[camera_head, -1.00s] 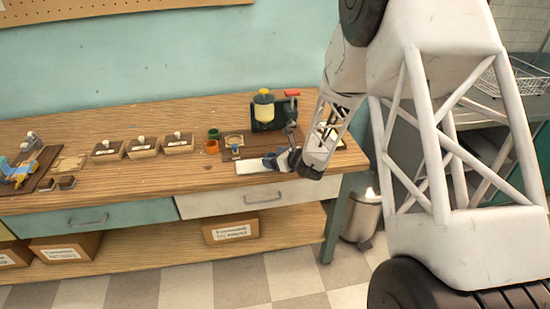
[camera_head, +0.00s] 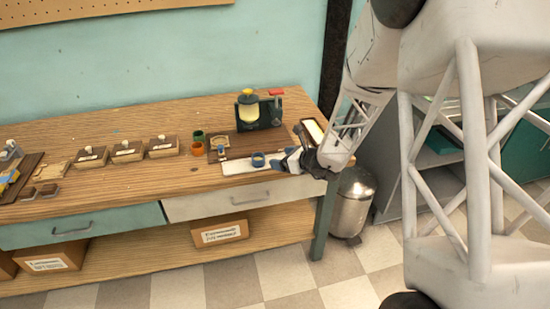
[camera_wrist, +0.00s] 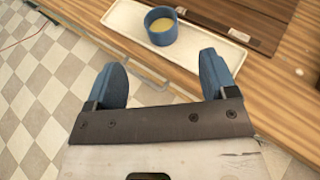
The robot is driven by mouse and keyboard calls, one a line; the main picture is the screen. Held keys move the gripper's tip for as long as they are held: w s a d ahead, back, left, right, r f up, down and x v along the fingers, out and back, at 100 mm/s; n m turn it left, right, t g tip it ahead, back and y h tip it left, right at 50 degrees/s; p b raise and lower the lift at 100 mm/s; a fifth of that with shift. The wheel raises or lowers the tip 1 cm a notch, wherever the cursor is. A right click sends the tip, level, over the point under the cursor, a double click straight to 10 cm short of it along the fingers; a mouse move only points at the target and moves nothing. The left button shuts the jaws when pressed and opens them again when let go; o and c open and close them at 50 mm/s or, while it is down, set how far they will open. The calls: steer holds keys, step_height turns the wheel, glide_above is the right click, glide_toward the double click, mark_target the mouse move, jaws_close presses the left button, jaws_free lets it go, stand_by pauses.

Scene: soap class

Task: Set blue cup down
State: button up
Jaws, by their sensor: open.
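The blue cup (camera_head: 258,160) stands upright on a long white tray (camera_head: 234,168) near the front edge of the wooden bench. In the wrist view the cup (camera_wrist: 161,29) holds something pale yellow and rests on the white tray (camera_wrist: 122,15). My gripper (camera_head: 283,159) is just right of the cup in the head view. In the wrist view my gripper (camera_wrist: 163,76) is open, its two blue fingers spread and empty, with the cup beyond the fingertips and clear of them.
A green cup (camera_head: 198,135) and an orange cup (camera_head: 197,149) stand left of a dark board. A dispenser with a yellow top (camera_head: 247,107) stands behind the tray. Several labelled wooden boxes (camera_head: 126,152) sit further left. A metal bin (camera_head: 353,200) stands right of the bench.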

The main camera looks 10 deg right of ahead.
steer(key=shift+s+d+r, duration=0.3)
steer(key=shift+s+d, duration=0.1)
steer(key=shift+s, duration=0.15)
stand_by(0.4)
steer(key=s+a+r+n+g, duration=0.45)
steer(key=s+r+n, duration=0.25)
steer(key=s, duration=0.2)
steer(key=s+a+r+n+g, duration=0.3)
steer(key=s+a+r+n, duration=0.2)
steer(key=s+r+n, duration=0.25)
steer(key=s+d+r+n+h, duration=0.2)
steer(key=s+n, duration=0.4)
steer(key=s, duration=0.4)
steer(key=s+d+r+n+h, duration=0.3)
steer(key=s+r+n+h, duration=0.2)
steer(key=s, duration=0.6)
steer(key=shift+r+n+h, duration=0.3)
steer(key=shift+n+h, duration=0.6)
steer(key=shift+n, duration=0.35)
steer(key=shift+g, duration=0.25)
